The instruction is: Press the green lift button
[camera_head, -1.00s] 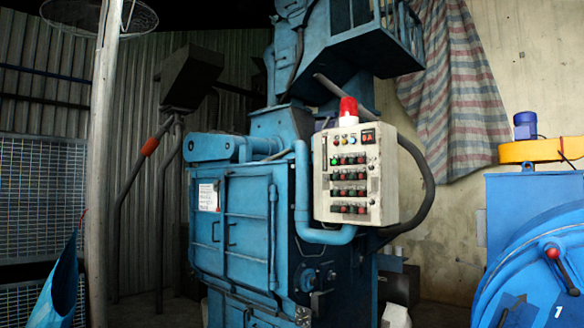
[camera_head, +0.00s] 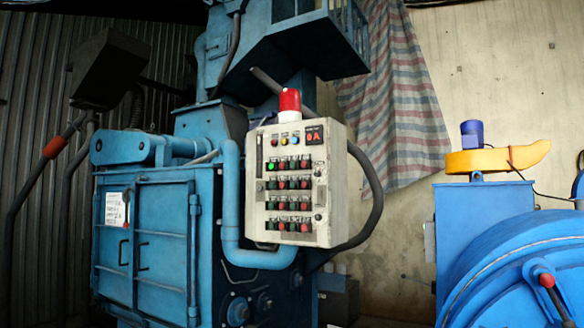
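A pale control panel (camera_head: 331,200) is mounted on the front of a blue blasting machine (camera_head: 160,240). It carries several rows of small green and red buttons. One bright green button (camera_head: 271,166) glows at the left end of the upper row. Labels are too small to read, so I cannot tell which button is the lift one. A red beacon lamp (camera_head: 289,102) stands on top of the panel. Neither of my grippers shows in the view.
A blue rounded machine (camera_head: 510,262) with a red-knobbed lever (camera_head: 547,281) stands at the right. A yellow part (camera_head: 490,160) with a blue motor (camera_head: 472,133) is behind it. A thick black hose (camera_head: 374,205) curves beside the panel. A striped cloth (camera_head: 392,100) hangs on the wall.

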